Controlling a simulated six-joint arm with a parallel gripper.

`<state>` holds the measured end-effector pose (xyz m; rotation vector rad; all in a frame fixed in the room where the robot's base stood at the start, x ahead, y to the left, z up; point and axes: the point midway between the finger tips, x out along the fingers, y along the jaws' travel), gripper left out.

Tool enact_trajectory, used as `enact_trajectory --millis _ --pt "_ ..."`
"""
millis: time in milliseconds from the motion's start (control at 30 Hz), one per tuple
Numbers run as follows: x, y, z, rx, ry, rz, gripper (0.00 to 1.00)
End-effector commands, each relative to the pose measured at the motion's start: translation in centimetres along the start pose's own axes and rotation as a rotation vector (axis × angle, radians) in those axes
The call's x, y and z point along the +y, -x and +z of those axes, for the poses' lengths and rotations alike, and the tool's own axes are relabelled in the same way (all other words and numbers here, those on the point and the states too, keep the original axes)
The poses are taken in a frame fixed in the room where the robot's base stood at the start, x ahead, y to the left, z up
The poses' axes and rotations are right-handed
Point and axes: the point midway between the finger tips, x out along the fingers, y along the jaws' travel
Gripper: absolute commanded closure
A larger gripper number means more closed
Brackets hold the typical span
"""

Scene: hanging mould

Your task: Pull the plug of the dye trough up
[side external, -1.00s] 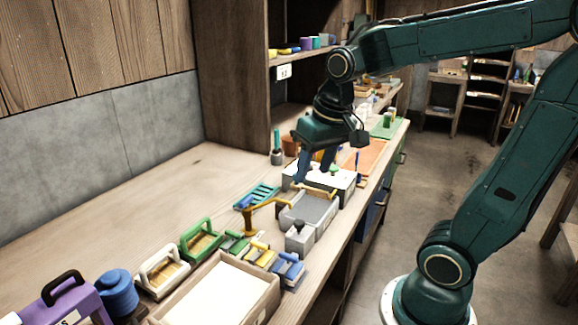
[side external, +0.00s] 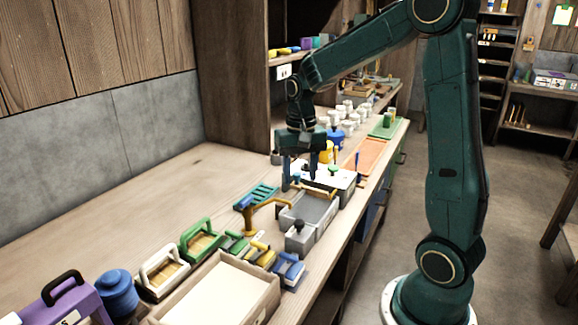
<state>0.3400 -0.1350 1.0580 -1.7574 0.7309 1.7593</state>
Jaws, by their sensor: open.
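A grey trough (side external: 311,209) with an open basin stands near the bench's front edge. A dark round knob (side external: 299,226) sits upright on the small grey block at its near end. Behind the trough is a white-topped box (side external: 345,180) with a green knob (side external: 333,169). I cannot tell for certain which knob is the plug. My gripper (side external: 300,186) is open, pointing down with nothing seen between its fingers. It is at the far end of the grey trough, beside the white-topped box and away from the dark knob. It hides part of that box.
Coloured blocks and a wooden tray (side external: 217,290) fill the near side. A yellow mug (side external: 327,152) and white cups stand farther back. The bench's left is clear.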

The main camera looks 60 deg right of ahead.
Motion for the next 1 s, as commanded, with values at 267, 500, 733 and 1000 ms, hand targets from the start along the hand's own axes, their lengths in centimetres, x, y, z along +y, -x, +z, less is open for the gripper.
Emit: enact_trajectory --millis 267,500,733,1000 --pt "0.0 -1.1 0.1 -0.002 0.002 0.001 0.52" --pt "0.0 -3.9 0.1 -0.003 0.002 0.001 0.52" --pt "0.0 -7.5 0.1 -0.004 0.003 0.002 0.52" --pt "0.0 -11.3 0.1 -0.004 0.003 0.002 0.52"
